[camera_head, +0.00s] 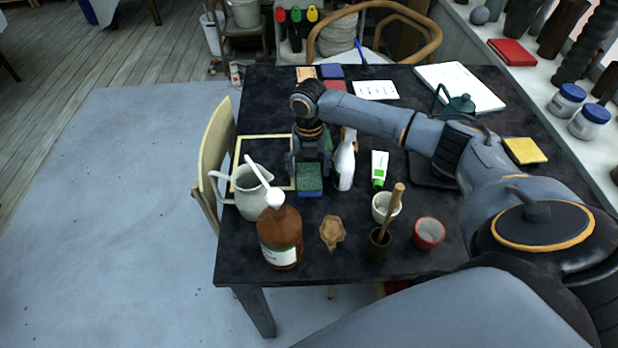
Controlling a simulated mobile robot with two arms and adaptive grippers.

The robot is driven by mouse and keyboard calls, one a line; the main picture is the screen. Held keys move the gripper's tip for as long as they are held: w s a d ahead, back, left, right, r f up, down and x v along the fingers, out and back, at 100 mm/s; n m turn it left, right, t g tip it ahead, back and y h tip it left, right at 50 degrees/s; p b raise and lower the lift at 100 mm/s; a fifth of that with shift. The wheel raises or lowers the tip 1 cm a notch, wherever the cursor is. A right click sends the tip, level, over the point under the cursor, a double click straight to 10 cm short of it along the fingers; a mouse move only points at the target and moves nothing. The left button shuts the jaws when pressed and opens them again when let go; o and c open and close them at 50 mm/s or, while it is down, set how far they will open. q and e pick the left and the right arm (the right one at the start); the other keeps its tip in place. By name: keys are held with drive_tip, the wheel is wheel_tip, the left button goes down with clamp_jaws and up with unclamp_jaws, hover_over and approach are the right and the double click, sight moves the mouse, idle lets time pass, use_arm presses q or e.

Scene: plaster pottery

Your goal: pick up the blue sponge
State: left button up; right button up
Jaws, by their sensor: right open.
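The blue sponge (310,181) is a small block with a green top and a blue lower side. It sits on the dark table (330,262), between the white jug and the spray bottle. My right gripper (309,170) points down right over the sponge's far end, with its open fingers to either side. The gripper hides the far part of the sponge, and I cannot tell whether the fingers touch it. My left gripper is not in view.
A white jug (247,195) stands close left, a brown pump bottle (280,240) in front, and a white spray bottle (344,166) close right. The front left corner is clear.

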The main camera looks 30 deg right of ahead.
sight(309, 174)
wheel_tip(309, 174, down, 2)
drive_tip(key=shift+f, duration=0.25)
drive_tip(key=c, duration=0.5)
drive_tip(key=shift+c, duration=0.2)
wheel_tip(309, 174, up, 10)
idle(0.3)
